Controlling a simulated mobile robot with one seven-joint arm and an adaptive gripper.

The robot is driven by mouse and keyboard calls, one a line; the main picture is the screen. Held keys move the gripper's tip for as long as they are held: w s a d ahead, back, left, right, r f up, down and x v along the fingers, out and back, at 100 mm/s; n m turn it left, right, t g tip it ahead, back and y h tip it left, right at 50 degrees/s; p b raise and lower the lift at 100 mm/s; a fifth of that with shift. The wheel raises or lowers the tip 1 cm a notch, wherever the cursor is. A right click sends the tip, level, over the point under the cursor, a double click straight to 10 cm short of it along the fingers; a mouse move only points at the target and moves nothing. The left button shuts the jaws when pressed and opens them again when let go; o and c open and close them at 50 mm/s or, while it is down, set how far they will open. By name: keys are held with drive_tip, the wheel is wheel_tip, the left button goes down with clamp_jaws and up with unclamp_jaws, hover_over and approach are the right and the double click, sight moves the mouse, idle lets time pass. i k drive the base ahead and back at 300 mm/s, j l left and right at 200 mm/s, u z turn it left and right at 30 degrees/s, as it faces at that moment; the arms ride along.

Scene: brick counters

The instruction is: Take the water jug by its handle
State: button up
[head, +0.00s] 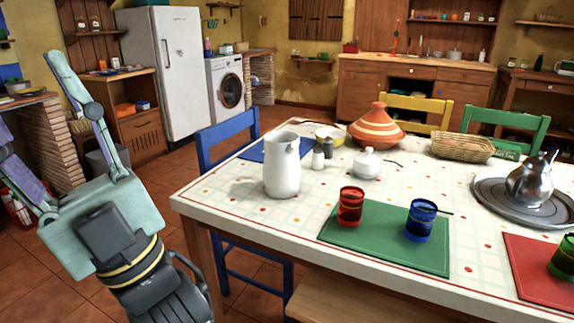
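The white water jug (282,168) stands upright on the tiled table, near its left end. Its handle cannot be made out from this side. My gripper (185,297) is at the lower left in the head view, off the table's left end, pointing downward and apart from the jug. Its fingertips are near the bottom edge of the picture, and I cannot tell how far apart they are. Nothing is seen held in it.
The table (225,190) also bears shakers (318,158), a white sugar pot (367,164), a red glass (350,207) and a blue glass (421,220) on a green mat (375,252). A blue chair (228,138) stands behind the left end. A wooden bench (335,303) is in front.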

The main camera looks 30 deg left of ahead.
sight(282, 173)
drive_tip(key=i+j+u, duration=0.25)
drive_tip(key=j, duration=0.3)
drive_tip(key=i+j+u, duration=0.25)
drive_tip(key=j, duration=0.25)
drive_tip(key=i+j+u, duration=0.3)
drive_tip(key=j, duration=0.2)
drive_tip(key=i+j+u, duration=0.25)
drive_tip(key=j, duration=0.15)
